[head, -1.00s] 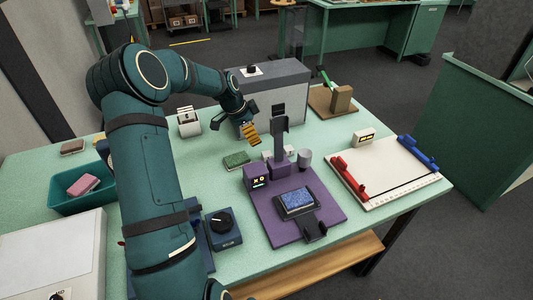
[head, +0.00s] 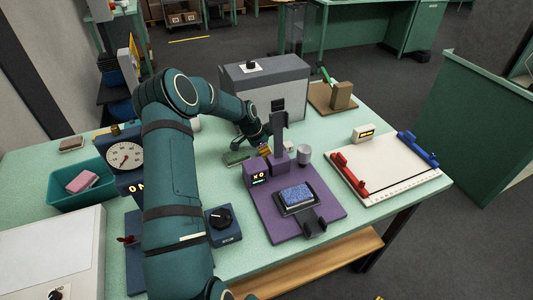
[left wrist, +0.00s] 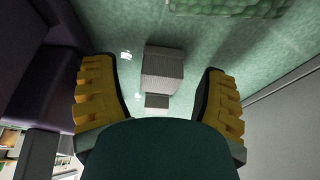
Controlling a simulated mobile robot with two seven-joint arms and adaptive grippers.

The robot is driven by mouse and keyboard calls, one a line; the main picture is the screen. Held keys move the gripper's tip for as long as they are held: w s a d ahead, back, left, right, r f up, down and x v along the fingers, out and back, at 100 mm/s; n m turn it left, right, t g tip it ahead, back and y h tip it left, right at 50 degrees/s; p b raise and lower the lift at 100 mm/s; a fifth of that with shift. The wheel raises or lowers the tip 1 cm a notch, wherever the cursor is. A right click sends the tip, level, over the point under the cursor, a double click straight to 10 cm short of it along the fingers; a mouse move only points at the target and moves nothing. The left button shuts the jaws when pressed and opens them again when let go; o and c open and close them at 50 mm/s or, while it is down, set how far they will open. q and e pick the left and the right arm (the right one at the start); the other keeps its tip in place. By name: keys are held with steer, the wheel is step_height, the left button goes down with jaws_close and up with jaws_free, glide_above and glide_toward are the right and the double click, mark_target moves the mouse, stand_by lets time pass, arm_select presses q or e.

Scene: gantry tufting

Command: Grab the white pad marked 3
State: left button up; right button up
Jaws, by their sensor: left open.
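My left gripper (head: 264,149) is low over the green table, behind the purple stand and in front of the grey box. In the left wrist view its two yellow ribbed fingers (left wrist: 160,100) are spread wide apart. A pale grey-white block (left wrist: 162,70) lies between and slightly beyond the fingers, apart from both. I cannot read a 3 on it, so I cannot tell whether it is the white pad. In the head view a small white piece (head: 288,146) shows beside the gripper, partly hidden. My right gripper is not in view.
A green textured pad (head: 236,157) lies just left of the gripper; it also shows in the left wrist view (left wrist: 230,8). The purple stand (head: 270,212) is close in front, and the grey box (head: 290,105) is close behind. A white board (head: 385,170) lies at right.

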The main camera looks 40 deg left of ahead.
arm_select(q)
steer(key=shift+f, duration=0.1)
steer(key=c, duration=1.1)
steer(key=shift+o, duration=0.2)
